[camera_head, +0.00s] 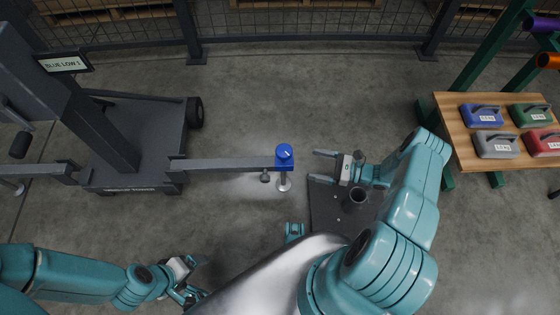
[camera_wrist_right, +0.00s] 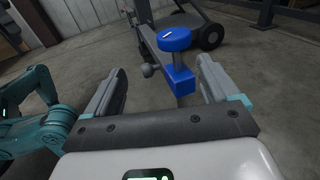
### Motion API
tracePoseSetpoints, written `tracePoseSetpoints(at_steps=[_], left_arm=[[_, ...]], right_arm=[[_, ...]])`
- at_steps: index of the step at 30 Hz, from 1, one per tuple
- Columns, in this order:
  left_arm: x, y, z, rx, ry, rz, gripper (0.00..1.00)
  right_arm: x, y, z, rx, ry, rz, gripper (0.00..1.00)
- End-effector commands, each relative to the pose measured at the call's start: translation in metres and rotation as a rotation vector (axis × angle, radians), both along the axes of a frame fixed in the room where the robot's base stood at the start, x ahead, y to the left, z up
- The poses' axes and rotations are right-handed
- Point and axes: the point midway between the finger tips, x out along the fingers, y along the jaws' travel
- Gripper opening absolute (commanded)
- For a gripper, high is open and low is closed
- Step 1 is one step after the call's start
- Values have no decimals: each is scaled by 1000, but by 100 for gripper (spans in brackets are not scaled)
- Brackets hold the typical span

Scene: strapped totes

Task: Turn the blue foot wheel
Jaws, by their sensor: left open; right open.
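The blue foot wheel (camera_head: 284,151) is a round blue knob with a white mark, on a blue block at the end of a grey horizontal leg (camera_head: 225,165). A thin post with a round foot goes down below it. My right gripper (camera_head: 325,168) is open, just right of the wheel and apart from it. In the right wrist view the wheel (camera_wrist_right: 173,38) stands beyond and between the open fingers (camera_wrist_right: 165,90). My left gripper (camera_head: 196,278) is open and empty at the lower left, well away from the wheel.
The leg joins a dark wheeled base (camera_head: 135,135) with a column and a label reading "BLUE LOW 1" (camera_head: 64,64). A wooden table (camera_head: 455,135) with several coloured weights stands at the right. A mesh fence runs along the back. Open floor lies behind the wheel.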

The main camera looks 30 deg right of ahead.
Motion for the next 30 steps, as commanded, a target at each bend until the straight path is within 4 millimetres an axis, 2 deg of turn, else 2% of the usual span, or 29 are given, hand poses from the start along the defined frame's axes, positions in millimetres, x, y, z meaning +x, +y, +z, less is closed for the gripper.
tracePoseSetpoints(at_steps=[1, 4, 7, 11, 24, 30], left_arm=[[0, 0, -14, 0, -1, 0, 88], [0, 0, -17, 0, -1, 0, 88], [1, 0, -16, 0, -2, 2, 88], [1, 1, -17, 0, -2, 2, 88], [3, 3, -30, 2, -6, 12, 88], [4, 4, -33, 3, -8, 16, 88]], right_arm=[[-2, -11, -13, 12, -20, -36, 88], [-3, -21, -12, 27, -44, -70, 88], [4, -18, -9, 32, -50, -75, 88], [22, -4, -9, 31, -49, -70, 88], [103, 57, -11, 29, -48, -68, 88], [122, 71, -10, 29, -46, -71, 88]])
